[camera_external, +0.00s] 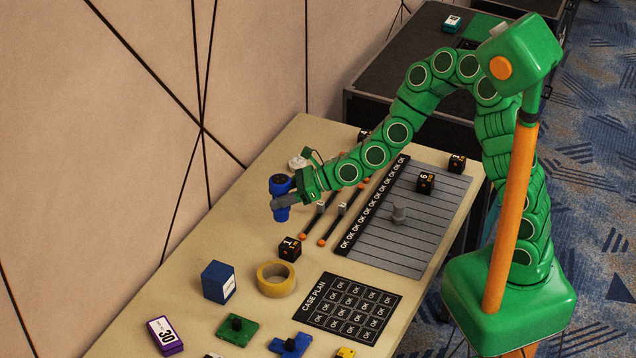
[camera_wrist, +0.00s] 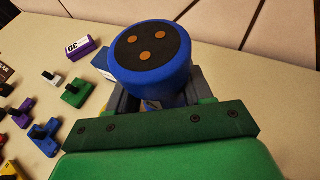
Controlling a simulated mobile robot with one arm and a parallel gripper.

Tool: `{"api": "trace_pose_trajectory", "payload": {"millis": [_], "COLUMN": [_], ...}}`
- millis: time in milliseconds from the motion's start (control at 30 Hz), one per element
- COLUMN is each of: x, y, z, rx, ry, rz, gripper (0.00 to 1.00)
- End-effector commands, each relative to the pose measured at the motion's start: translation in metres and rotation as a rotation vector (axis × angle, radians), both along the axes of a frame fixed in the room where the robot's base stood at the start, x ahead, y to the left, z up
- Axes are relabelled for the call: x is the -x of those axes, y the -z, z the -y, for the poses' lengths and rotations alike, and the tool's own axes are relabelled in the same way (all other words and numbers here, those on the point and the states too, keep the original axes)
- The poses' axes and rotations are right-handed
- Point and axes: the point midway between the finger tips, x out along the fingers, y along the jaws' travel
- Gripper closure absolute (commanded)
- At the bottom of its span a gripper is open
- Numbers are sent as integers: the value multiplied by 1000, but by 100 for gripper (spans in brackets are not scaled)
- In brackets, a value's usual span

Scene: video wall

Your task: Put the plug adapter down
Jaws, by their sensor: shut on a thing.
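The plug adapter (camera_wrist: 150,52) is a blue cylinder with a dark round face and three copper-coloured dots on it. My gripper (camera_wrist: 152,98) is shut on it, with the grey fingers on either side of its body. In the external view the adapter (camera_external: 281,213) shows above and below the fingers of my gripper (camera_external: 288,201), near the wall side of the table. It looks held above the tabletop (camera_external: 215,240), but the exact gap under it is hard to tell. Part of its body is hidden by the fingers.
A blue box (camera_external: 218,282), a tape roll (camera_external: 276,279) and a numbered black cube (camera_external: 290,248) stand nearby. Two orange-tipped rods lie right of my gripper. A black "CASE PLAN" sheet (camera_external: 313,318) and a grey lined mat (camera_external: 425,228) lie further right. Bare table lies left of my gripper.

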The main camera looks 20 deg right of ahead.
Motion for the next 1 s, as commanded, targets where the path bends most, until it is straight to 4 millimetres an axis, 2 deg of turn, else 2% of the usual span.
{"api": "trace_pose_trajectory", "payload": {"millis": [100, 300, 533, 700, 1000], "x": [-27, -61, -82, -91, -122], "y": [-1, -3, -2, 1, 19], "z": [24, 61, 87, 88, 62], "rx": [-2, -2, 0, -1, 0], "ry": [63, 150, 209, 222, 222], "rz": [1, 3, 2, 2, 2], "gripper": [85, 85, 85, 85, 85]}}
